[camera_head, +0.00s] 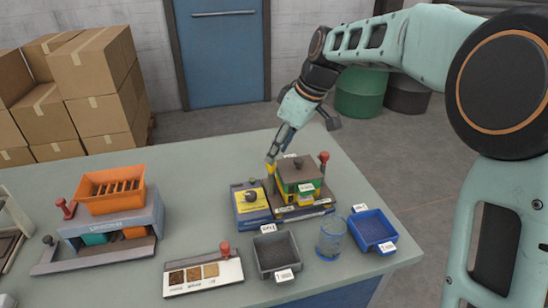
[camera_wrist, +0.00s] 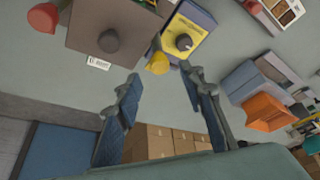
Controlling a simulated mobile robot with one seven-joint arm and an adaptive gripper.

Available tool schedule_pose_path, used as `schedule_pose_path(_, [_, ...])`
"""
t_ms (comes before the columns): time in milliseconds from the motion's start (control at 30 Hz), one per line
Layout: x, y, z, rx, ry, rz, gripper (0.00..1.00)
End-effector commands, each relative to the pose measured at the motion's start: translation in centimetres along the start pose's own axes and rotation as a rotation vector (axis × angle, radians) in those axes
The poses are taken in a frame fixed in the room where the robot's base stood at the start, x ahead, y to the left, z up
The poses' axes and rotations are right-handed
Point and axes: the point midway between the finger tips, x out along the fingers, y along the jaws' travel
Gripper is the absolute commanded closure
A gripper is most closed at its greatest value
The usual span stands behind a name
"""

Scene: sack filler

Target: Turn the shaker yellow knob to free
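The shaker (camera_head: 299,178) is a boxy machine with a brown lid, green and yellow sides and a dark base, on the table. Its yellow knob (camera_head: 270,168) stands at its left back corner, partly hidden by my fingers. In the wrist view the yellow knob (camera_wrist: 157,63) shows beside the brown lid (camera_wrist: 112,30), just beyond the gap between my fingertips. My gripper (camera_head: 275,153) points down at the knob; in the wrist view my gripper (camera_wrist: 160,73) is open with nothing between the fingers. Whether a finger touches the knob I cannot tell.
A blue and yellow box with a dark dial (camera_head: 251,197) stands close left of the shaker. A red knob (camera_head: 323,157) rises at its right. A grey bin (camera_head: 277,263), a clear beaker (camera_head: 331,238) and a blue tray (camera_head: 372,230) stand in front. The table behind is clear.

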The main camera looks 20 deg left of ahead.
Motion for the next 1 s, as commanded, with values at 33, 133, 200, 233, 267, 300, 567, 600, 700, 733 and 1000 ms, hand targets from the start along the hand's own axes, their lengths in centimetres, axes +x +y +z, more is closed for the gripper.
schedule_pose_path(33, [-1.4,0.1,0.0,0.001,0.002,0.005,0.63])
schedule_pose_path(133, [-3.5,0.1,0.0,0.000,0.002,0.004,0.63])
schedule_pose_path(200, [-4.8,0.1,0.0,0.000,0.002,0.004,0.63])
schedule_pose_path(233, [-5.3,0.1,0.0,0.000,0.002,0.003,0.63])
schedule_pose_path(267, [-5.8,0.1,0.0,0.001,0.002,0.003,0.63])
schedule_pose_path(300, [-6.3,0.1,0.0,0.000,0.002,0.002,0.63])
schedule_pose_path(567, [-7.9,0.0,0.0,0.000,0.001,0.000,0.63])
schedule_pose_path(600, [-8.0,0.0,0.0,0.000,0.000,0.000,0.63])
schedule_pose_path(700, [-7.9,0.0,0.0,0.000,0.000,0.000,0.63])
schedule_pose_path(733, [-7.9,0.0,0.0,0.000,0.000,0.000,0.63])
schedule_pose_path(1000, [-7.9,2.4,2.5,0.067,-0.045,0.114,0.63])
